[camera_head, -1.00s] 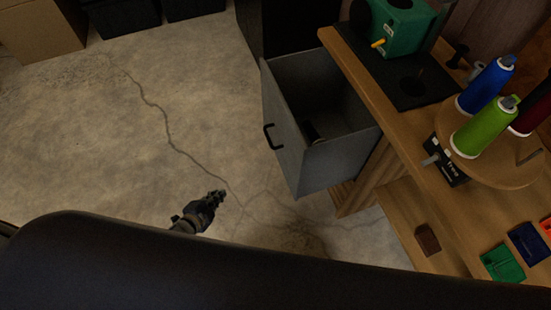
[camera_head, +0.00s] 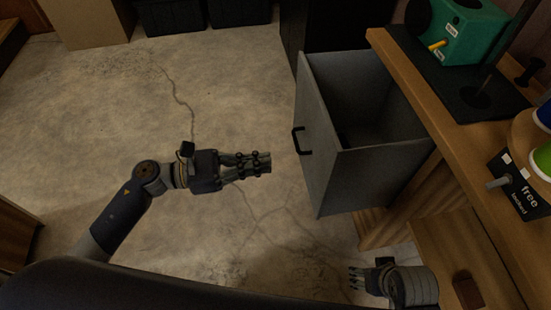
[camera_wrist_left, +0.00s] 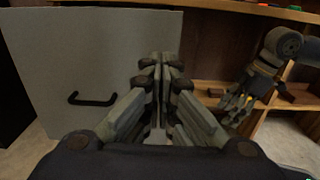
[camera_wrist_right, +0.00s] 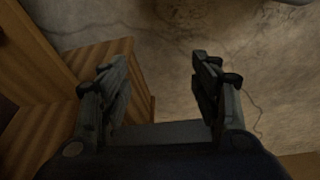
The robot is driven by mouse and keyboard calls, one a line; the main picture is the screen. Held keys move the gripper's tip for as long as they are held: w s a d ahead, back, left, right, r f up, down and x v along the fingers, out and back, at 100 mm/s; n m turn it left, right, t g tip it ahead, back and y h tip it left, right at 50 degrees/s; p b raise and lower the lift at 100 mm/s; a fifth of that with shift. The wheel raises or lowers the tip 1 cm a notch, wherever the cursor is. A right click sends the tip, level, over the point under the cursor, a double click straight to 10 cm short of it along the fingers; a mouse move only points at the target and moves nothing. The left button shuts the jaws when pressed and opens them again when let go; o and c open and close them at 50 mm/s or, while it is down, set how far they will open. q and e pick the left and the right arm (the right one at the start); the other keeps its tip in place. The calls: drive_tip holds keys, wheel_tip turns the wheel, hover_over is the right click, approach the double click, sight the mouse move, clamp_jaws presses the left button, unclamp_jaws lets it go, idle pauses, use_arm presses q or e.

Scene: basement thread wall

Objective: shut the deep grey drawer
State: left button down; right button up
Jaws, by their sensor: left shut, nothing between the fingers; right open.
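The deep grey drawer (camera_head: 321,160) stands pulled out from under the wooden bench, its inside visible from above. Its black handle (camera_head: 299,141) is on the front panel; the panel (camera_wrist_left: 100,50) and handle (camera_wrist_left: 90,99) also show in the left wrist view. My left gripper (camera_head: 268,161) is shut and empty, pointing at the drawer front from the left with a small gap between. My right gripper (camera_head: 354,279) is open and empty, low beside the bench's lower shelf; in its wrist view the fingers (camera_wrist_right: 160,75) are apart over the floor.
The wooden bench (camera_head: 440,110) carries a green device (camera_head: 470,30) on a black mat, thread cones and a "free" sign (camera_head: 522,188). A lower shelf (camera_head: 440,255) juts out at right. The concrete floor (camera_head: 110,110) left of the drawer is clear.

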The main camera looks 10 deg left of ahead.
sight(328, 154)
use_arm(q)
drive_tip(key=p+x, duration=0.1)
drive_tip(key=x, duration=1)
drive_tip(key=shift+w+d, duration=0.3)
drive_tip(key=shift+d, duration=0.4)
use_arm(e)
drive_tip(key=shift+f, duration=1.95)
drive_tip(key=shift+w, duration=0.1)
use_arm(q)
drive_tip(key=shift+w+d, duration=0.15)
drive_tip(key=shift+d, duration=0.3)
use_arm(e)
drive_tip(key=w+b+v, duration=0.1)
drive_tip(key=b+v, duration=0.2)
drive_tip(key=v, duration=0.6)
use_arm(q)
drive_tip(key=shift+b+x, duration=1.6)
drive_tip(key=shift+x, duration=10.05)
use_arm(e)
drive_tip(key=w+a+r+t+y, duration=0.1)
drive_tip(key=w+a+t, duration=0.1)
drive_tip(key=w+t, duration=0.2)
drive_tip(key=shift+w+a+r, duration=0.15)
drive_tip(key=shift+w+a, duration=0.15)
drive_tip(key=shift+w, duration=1.55)
use_arm(q)
drive_tip(key=shift+r, duration=0.1)
